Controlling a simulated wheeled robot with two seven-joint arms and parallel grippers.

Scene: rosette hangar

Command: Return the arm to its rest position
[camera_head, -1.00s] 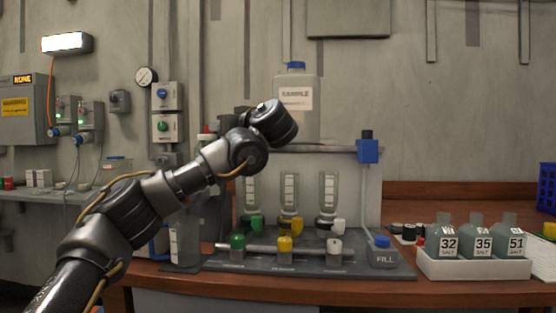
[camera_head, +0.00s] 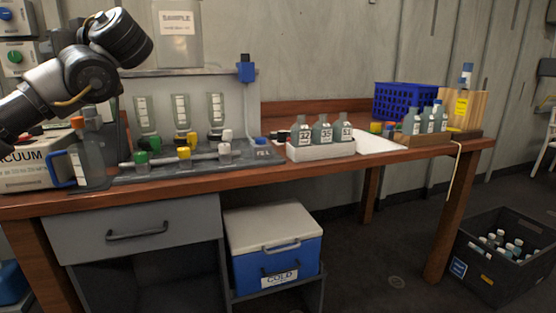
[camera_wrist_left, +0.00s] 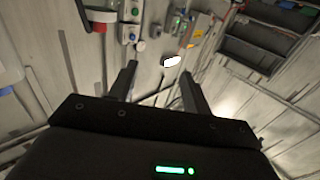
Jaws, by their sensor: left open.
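My left arm comes in from the left in the head view, bent up above the bench's left end, its dark forearm end in front of the wall beside the sample container (camera_head: 178,35). Its fingers do not show there. In the left wrist view my left gripper (camera_wrist_left: 157,82) is open, its two dark fingers apart with nothing between them. It points toward the grey wall, where a white lamp (camera_wrist_left: 172,61) and switch boxes (camera_wrist_left: 131,32) show. My right gripper is in neither view.
The wooden bench (camera_head: 330,170) carries a valve rack (camera_head: 190,165), a white tray (camera_head: 320,151) of labelled bottles and a blue basket (camera_head: 405,101). A cold box (camera_head: 273,250) sits below. A black crate (camera_head: 505,255) of bottles stands on the floor at right. Floor between is open.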

